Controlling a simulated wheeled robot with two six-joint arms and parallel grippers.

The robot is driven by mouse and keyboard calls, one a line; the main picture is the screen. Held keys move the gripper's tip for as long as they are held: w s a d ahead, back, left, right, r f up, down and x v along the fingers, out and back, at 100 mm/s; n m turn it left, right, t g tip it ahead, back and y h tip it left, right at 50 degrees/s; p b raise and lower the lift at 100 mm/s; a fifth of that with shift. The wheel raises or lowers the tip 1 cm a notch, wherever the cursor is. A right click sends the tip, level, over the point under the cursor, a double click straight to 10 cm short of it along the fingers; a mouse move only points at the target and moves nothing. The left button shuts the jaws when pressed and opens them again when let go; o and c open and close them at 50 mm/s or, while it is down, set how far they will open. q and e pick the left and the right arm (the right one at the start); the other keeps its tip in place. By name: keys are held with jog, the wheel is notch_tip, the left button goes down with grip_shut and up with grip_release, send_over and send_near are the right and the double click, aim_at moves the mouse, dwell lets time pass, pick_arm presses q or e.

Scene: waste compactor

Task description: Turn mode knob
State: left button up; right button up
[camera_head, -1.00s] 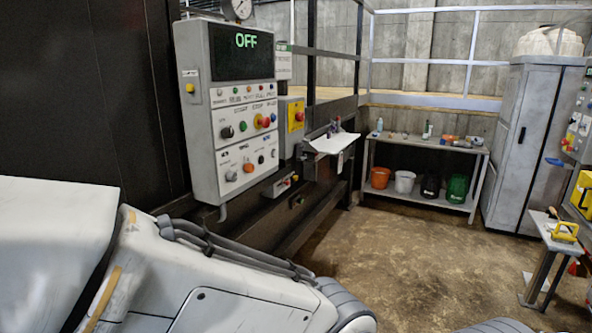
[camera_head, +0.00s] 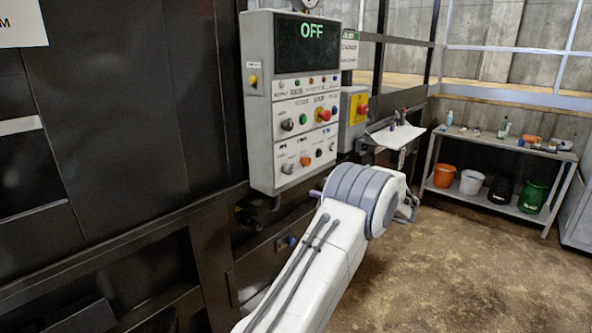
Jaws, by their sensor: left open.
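The grey control panel (camera_head: 290,100) is mounted on the dark machine wall, and its screen (camera_head: 312,42) reads OFF. Its middle row has a black knob (camera_head: 286,124), a green button (camera_head: 303,119) and a red knob (camera_head: 323,115). Its lower row has a pale knob (camera_head: 287,168), an orange button (camera_head: 305,160) and a dark knob (camera_head: 318,153). The labels are too small to read, so I cannot tell which is the mode knob. My left gripper (camera_head: 409,206) is open, mostly hidden behind my arm, right of and below the panel, apart from it. My right gripper is not in view.
A yellow box with a red button (camera_head: 358,106) is beside the panel. A sloped shelf with white paper (camera_head: 397,136) stands near my arm. A metal bench (camera_head: 500,143) holds bottles above and buckets below. The concrete floor (camera_head: 460,270) at right is clear.

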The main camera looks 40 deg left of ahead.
aim_at(291, 171)
pick_arm(q)
jog(key=shift+m+y, duration=0.3)
jog(key=shift+y, duration=0.5)
jog(key=a+p, duration=0.1)
jog(key=a, duration=0.3)
jog(key=w+a+p, duration=0.1)
jog(key=a, duration=0.2)
jog(key=w+a+r+p, duration=0.1)
jog(key=a+p, duration=0.1)
jog(key=a, duration=0.2)
jog(key=shift+w+a, duration=0.15)
jog(key=shift+a, duration=0.2)
jog(key=shift+a+f, duration=0.15)
jog(key=shift+a, duration=0.45)
grip_shut()
